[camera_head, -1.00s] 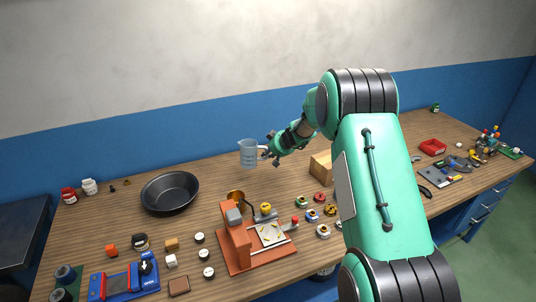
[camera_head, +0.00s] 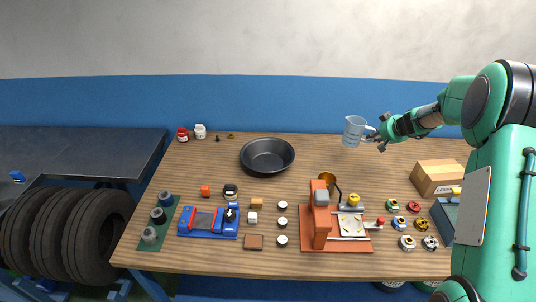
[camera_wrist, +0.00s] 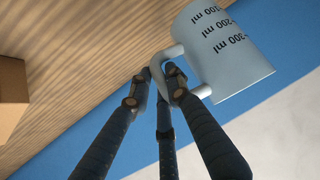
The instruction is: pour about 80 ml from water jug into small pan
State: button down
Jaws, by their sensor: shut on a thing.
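The water jug (camera_head: 354,131) is a pale blue, clear-looking jug with its handle to the right, near the back of the table and roughly upright. In the wrist view the jug (camera_wrist: 222,48) shows dark "ml" marks, and its contents cannot be made out. My gripper (camera_head: 377,137) is shut on the jug's handle; in the wrist view my gripper's fingers (camera_wrist: 163,78) close around the handle. The small pan is likely the dark round pan (camera_head: 267,158), left of the jug on the table. It looks empty, and a gap of bare table lies between it and the jug.
A cardboard box (camera_head: 437,178) is at right. A blue device (camera_head: 209,222) and several small parts lie at front left. Red and white jars (camera_head: 200,131) stand at back left.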

jog(key=s+a+p, duration=0.3)
jog(key=a+p, duration=0.3)
jog(key=a, duration=1)
jog(key=s+a+p, duration=0.2)
jog(key=a+p, duration=0.5)
jog(key=a, duration=0.9)
jog(key=s+a+p, duration=0.3)
jog(key=a+p, duration=0.3)
jog(key=a, duration=1.1)
jog(key=shift+h, duration=0.4)
jog(key=shift+w+d+f, duration=0.1)
jog(key=shift+w+f, duration=0.05)
jog(key=shift+f, duration=1.25)
jog(key=shift+w+d+f, duration=0.1)
jog(key=shift+f, duration=1.3)
